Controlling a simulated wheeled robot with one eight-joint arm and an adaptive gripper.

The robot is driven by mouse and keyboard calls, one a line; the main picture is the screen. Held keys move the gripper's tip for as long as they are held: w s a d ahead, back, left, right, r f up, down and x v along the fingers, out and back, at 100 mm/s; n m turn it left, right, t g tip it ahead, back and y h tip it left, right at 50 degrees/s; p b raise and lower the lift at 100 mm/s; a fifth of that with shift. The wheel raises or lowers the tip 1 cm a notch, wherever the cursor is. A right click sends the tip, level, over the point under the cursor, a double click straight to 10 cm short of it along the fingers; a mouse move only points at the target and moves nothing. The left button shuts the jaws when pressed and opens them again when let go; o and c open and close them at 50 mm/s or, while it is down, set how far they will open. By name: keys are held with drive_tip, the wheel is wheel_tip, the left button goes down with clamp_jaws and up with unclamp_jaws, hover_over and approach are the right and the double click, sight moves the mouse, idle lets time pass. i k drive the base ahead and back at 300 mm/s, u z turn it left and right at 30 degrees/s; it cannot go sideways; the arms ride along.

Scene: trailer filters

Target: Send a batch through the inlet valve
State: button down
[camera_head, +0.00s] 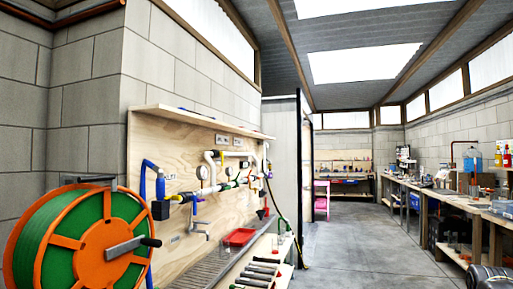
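A plywood board (150,135) on the block wall at left carries pipework. White pipes (211,160) and round gauges (202,173) are mounted on it. A horizontal line of fittings with small coloured parts (232,186) runs along its middle. A blue pipe (146,174) bends over at the board's left end beside a blue bottle-shaped part (160,186) and a black box (160,210). A tap-like fitting (199,229) hangs below the line. I cannot tell which fitting is the inlet valve, nor its position. My gripper is not in view.
A large orange reel with green hose (92,243) stands close at lower left, partly covering the board. A red tray (239,237) and dark-handled items (262,269) lie on the shelf below the board. A long workbench (440,195) lines the right wall. The concrete floor (360,240) between is clear.

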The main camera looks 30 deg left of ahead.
sight(194, 198)
drive_tip(key=i, duration=1.1)
drive_tip(key=u, duration=0.6)
drive_tip(key=i, duration=0.9)
drive_tip(key=u, duration=0.9)
drive_tip(key=i, duration=0.5)
drive_tip(key=u, duration=0.3)
